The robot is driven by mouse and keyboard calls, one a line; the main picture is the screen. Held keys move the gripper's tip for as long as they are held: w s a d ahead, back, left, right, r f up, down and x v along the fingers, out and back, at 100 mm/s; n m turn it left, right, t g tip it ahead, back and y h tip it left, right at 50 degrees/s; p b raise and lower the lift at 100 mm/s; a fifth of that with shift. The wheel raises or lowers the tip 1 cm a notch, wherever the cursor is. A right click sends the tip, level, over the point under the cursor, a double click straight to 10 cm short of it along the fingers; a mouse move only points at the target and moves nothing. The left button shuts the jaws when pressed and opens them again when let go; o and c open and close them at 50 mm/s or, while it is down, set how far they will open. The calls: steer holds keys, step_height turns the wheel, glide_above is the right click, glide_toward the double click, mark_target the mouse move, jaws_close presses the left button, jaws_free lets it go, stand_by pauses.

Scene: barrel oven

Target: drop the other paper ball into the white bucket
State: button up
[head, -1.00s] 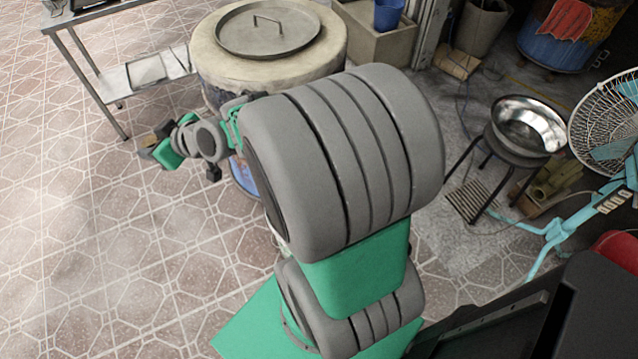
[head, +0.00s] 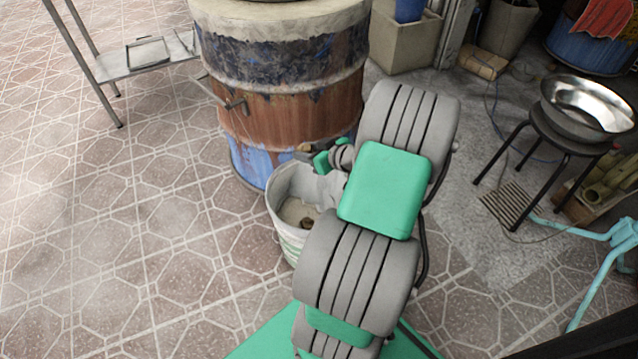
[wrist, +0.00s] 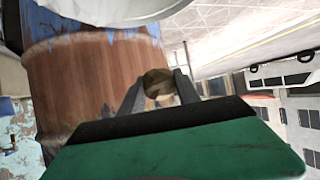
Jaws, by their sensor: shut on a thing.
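The white bucket (head: 283,228) stands on the tiled floor in front of the barrel oven in the head view. A brownish crumpled ball (head: 307,222) lies inside it. My gripper (head: 306,152) is at the bucket's far rim, in front of the barrel. It is shut on the other paper ball (wrist: 158,84), a brown crumpled one between the two dark fingers in the wrist view. A white curved surface, probably the bucket (wrist: 112,10), shows at the top of the wrist view. I cannot tell whether the ball is above the bucket's opening.
The rusty, blue-bottomed barrel oven (head: 290,105) stands right behind the bucket, with a handle (head: 237,105) on its left. A metal shelf table (head: 140,65) is at the upper left. A steel bowl (head: 588,105) sits on a stool at right. The floor at left is clear.

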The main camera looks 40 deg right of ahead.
step_height(320, 180, down, 10)
steer(key=s+d+b, duration=0.2)
steer(key=b, duration=0.3)
steer(key=shift+d+f, duration=0.25)
steer(key=o, duration=1.4)
steer(key=shift+c, duration=0.2)
steer(key=shift+s, duration=0.1)
steer(key=p+v, duration=0.2)
steer(key=v, duration=0.5)
steer(key=shift+s+r+p, duration=0.15)
steer(key=shift+s+p, duration=0.15)
steer(key=shift+p, duration=0.05)
